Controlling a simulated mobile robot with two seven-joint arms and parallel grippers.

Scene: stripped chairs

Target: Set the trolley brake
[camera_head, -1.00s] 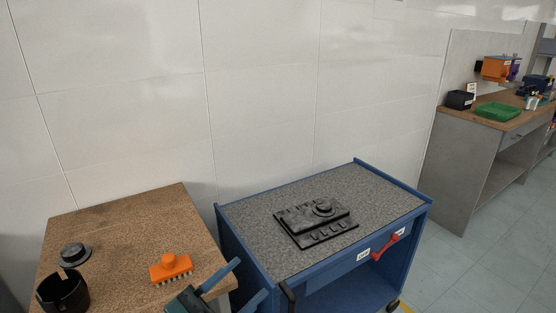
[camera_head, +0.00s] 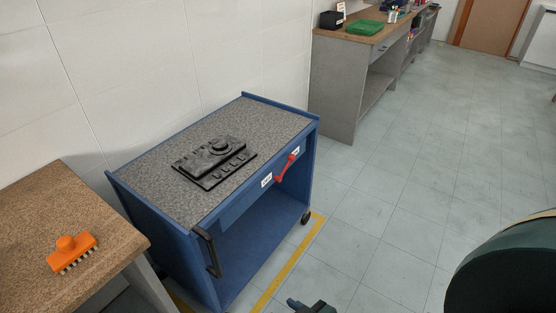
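The trolley (camera_head: 262,258) is blue with a speckled grey top and stands in the middle of the head view. A red lever (camera_head: 286,167) is on its front edge, slanting up to the right between two small white labels whose writing I cannot read. A black handle (camera_head: 208,252) is at its near left corner. A small dark gripper part (camera_head: 312,306), seemingly my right gripper, shows at the bottom edge, apart from the lever; its opening cannot be judged. My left gripper is not in view.
A black panel with a knob (camera_head: 214,162) lies on the trolley top. A brown table (camera_head: 60,205) with an orange brush (camera_head: 72,251) is at left. A grey workbench (camera_head: 335,95) stands behind.

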